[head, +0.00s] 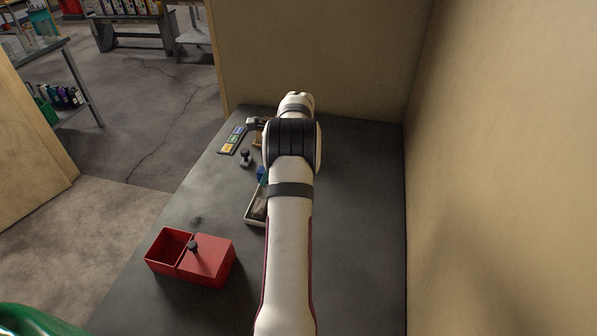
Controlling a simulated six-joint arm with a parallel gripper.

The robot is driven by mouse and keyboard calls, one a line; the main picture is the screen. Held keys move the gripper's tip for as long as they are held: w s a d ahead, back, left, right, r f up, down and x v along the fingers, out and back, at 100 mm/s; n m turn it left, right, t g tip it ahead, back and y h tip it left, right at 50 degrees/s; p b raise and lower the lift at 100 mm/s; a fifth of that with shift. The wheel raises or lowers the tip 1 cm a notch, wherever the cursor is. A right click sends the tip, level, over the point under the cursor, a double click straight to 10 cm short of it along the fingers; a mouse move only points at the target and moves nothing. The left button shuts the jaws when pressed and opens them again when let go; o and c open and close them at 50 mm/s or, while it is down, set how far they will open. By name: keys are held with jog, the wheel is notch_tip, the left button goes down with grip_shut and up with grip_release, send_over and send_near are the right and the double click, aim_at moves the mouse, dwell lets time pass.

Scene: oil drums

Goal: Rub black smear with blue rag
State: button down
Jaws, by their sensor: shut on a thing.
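A small blue patch (262,174), which may be part of the blue rag, shows at the left edge of my arm. The rest of it is hidden behind the arm. A faint dark smudge (196,219) lies on the grey table (360,220), above the red box; I cannot tell for sure that it is the black smear. A pale-rimmed tray (250,219) with something dark in it is partly covered by my arm, just below the blue patch. My arm reaches up the middle of the picture, and its jaws are hidden behind it.
A red two-part box (207,262) with a dark knob on its right part stands at the lower left. A small dark knobbed object (246,158) and a strip with coloured labels (233,140) lie farther back. The table's right side is clear beside the wall.

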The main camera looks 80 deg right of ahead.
send_over(205, 209)
notch_tip(205, 209, down, 2)
jog(key=shift+s+a+f, duration=0.1)
jog(key=shift+f, duration=1.55)
jog(key=shift+s+a+f, duration=0.1)
jog(key=shift+f, duration=1.5)
jog(key=shift+a+f, duration=0.1)
jog(key=shift+f, duration=0.7)
jog(key=shift+a, duration=3.45)
jog(key=shift+d, duration=3.5)
jog(key=shift+s+d, duration=0.15)
jog(key=shift+d, duration=0.05)
jog(key=shift+s+a, duration=0.1)
jog(key=shift+s, duration=0.3)
jog(key=shift+w+a+f, duration=0.1)
jog(key=shift+a, duration=3.65)
jog(key=d, duration=0.2)
jog(key=shift+d, duration=2.9)
notch_tip(205, 209, up, 8)
